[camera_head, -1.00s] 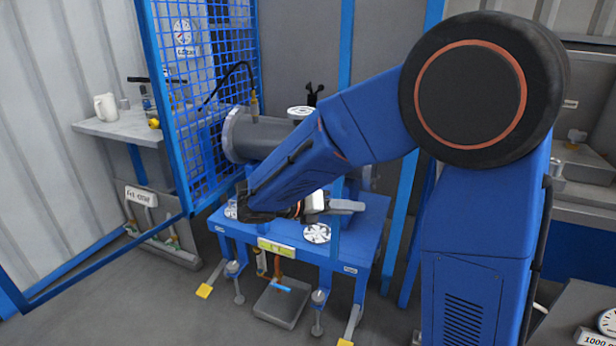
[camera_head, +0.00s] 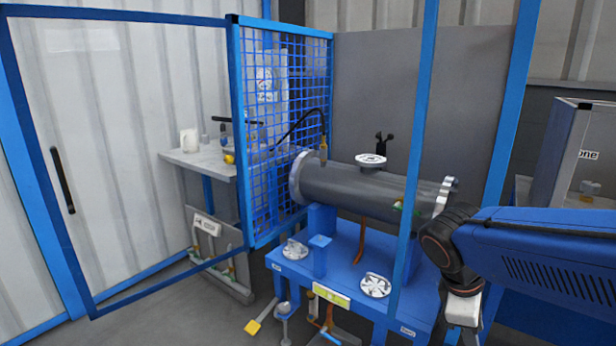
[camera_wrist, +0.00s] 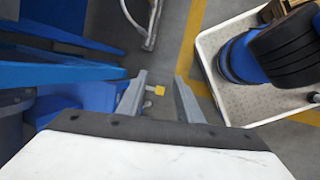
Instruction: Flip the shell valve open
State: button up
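The grey flanged shell (camera_head: 365,188) lies horizontally on a blue stand (camera_head: 345,262) in the head view. A small green part (camera_head: 404,207), perhaps a valve handle, shows low on its right half, partly behind a blue post. Below the stand's front edge is pipework with a light blue handle (camera_head: 331,338), cut off by the frame. I cannot tell which is the shell valve. My gripper shows in the wrist view (camera_wrist: 157,98), with two grey fingers apart and nothing between them. In the head view its white body is at the lower right, right of the stand; its fingertips are not clear.
A blue-framed mesh panel (camera_head: 285,130) and open door frame (camera_head: 125,170) stand left of the shell. Blue posts (camera_head: 415,150) rise in front of it. Two loose round flanged pieces (camera_head: 375,286) lie on the stand. A yellow foot (camera_head: 253,327) sticks out on the floor.

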jog(key=s+a+m+t+y, duration=0.3)
jog(key=s+m, duration=0.3)
jog(key=m, duration=0.5)
jog(key=shift+a+r+t+y, duration=0.3)
jog(key=shift+r+t+y, duration=0.25)
jog(key=shift+y, duration=0.25)
jog(key=w+a+r+m+t, duration=0.3)
jog(key=w+a+m, duration=0.1)
jog(key=w, duration=0.9)
jog(key=w+a+r+m+t, duration=0.3)
jog(key=w+m, duration=0.1)
jog(key=w, duration=0.8)
jog(key=w+a+r+m+t, duration=0.3)
jog(key=w+a+m+t, duration=0.1)
jog(key=w, duration=0.9)
jog(key=w+d+f+m+h, duration=0.35)
jog(key=w+m+h, duration=0.35)
jog(key=w+m, duration=0.25)
jog(key=s+a+f+m+g+h, duration=0.1)
jog(key=s+f+m+g+h, duration=0.35)
jog(key=f+m+h, duration=0.4)
jog(key=shift+m+h, duration=0.4)
jog(key=shift+h, duration=0.45)
jog(key=x, duration=0.5)
jog(key=r+x, duration=0.1)
jog(key=x, duration=1.1)
jog(key=shift+s+d+r, duration=0.1)
jog(key=shift+s+r, duration=0.15)
jog(key=shift+r, duration=0.1)
